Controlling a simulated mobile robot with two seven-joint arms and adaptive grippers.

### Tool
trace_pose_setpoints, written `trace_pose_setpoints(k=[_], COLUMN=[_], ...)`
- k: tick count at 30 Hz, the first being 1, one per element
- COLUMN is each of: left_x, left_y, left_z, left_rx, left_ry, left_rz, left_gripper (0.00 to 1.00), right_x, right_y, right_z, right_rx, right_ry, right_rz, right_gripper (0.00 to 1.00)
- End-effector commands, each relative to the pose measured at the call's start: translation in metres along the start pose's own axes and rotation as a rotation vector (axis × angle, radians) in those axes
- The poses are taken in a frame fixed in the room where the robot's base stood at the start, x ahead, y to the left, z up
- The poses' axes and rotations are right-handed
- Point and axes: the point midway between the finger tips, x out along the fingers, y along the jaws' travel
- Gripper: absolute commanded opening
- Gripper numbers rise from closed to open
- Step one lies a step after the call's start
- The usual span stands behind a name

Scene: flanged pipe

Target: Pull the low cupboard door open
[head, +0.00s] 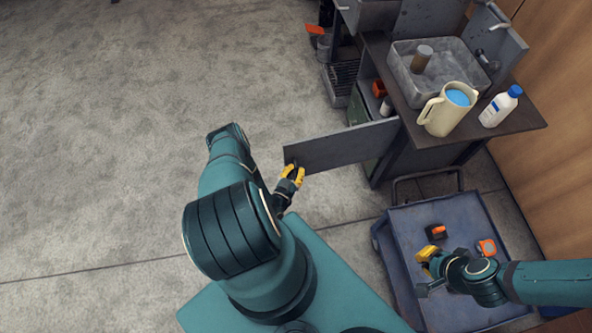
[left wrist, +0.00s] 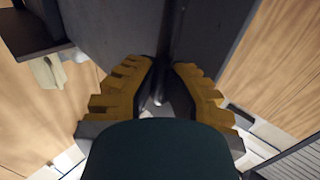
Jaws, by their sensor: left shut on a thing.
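The low cupboard door (head: 340,147) is a flat dark grey panel. It stands swung well out from the cupboard under the dark worktop, with its free edge towards the left. My left gripper (head: 293,174) is at that free end. In the left wrist view its yellow fingers (left wrist: 160,92) are closed around a dark upright part of the door, seemingly its handle; the grasp is partly hidden. The door's grey face also fills the upper middle of that view (left wrist: 120,30). My right gripper (head: 427,270) is over the blue-grey cart, apart from the door, and looks open and empty.
The worktop (head: 520,123) carries a grey basin (head: 405,78), a cream jug (head: 437,117) and a white bottle (head: 494,110). The cart (head: 408,232) holds small orange-and-black items (head: 436,232). Shelves with goods show beside the cupboard. The concrete floor at the left is clear.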

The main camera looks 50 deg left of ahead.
Motion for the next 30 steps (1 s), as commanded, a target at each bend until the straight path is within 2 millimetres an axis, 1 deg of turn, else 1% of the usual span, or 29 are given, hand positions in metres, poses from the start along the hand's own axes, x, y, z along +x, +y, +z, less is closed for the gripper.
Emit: trace_pose_setpoints(k=[1,17,18,20,21,30], left_x=[-0.0015,-0.0017,-0.0017,-0.0016,-0.0014,-0.0012], left_y=[-0.0025,-0.0027,-0.0028,-0.0026,-0.0023,-0.0007], left_z=[0.0007,0.0009,0.0009,0.0009,0.0008,0.0004], left_rx=[0.004,0.004,0.004,0.004,0.004,0.002], left_ry=[-0.002,-0.003,-0.003,-0.003,-0.002,-0.001], left_rz=[-0.005,-0.006,-0.006,-0.006,-0.005,-0.002], left_gripper=[0.00,0.00,0.17,0.38,0.43,0.43], right_x=[0.0000,0.0000,0.0000,0.0000,0.0000,0.0000], right_y=[-0.0001,-0.0001,-0.0001,-0.0001,-0.0001,-0.0001], right_z=[0.0000,0.0000,0.0000,0.0000,0.0000,0.0000], right_rx=[0.000,0.000,0.000,0.000,0.000,0.000], right_ry=[0.000,0.000,0.000,0.000,0.000,0.000], right_rz=[0.000,0.000,0.000,0.000,0.000,0.000], right_gripper=[0.00,0.00,0.00,0.00,0.00,0.00])
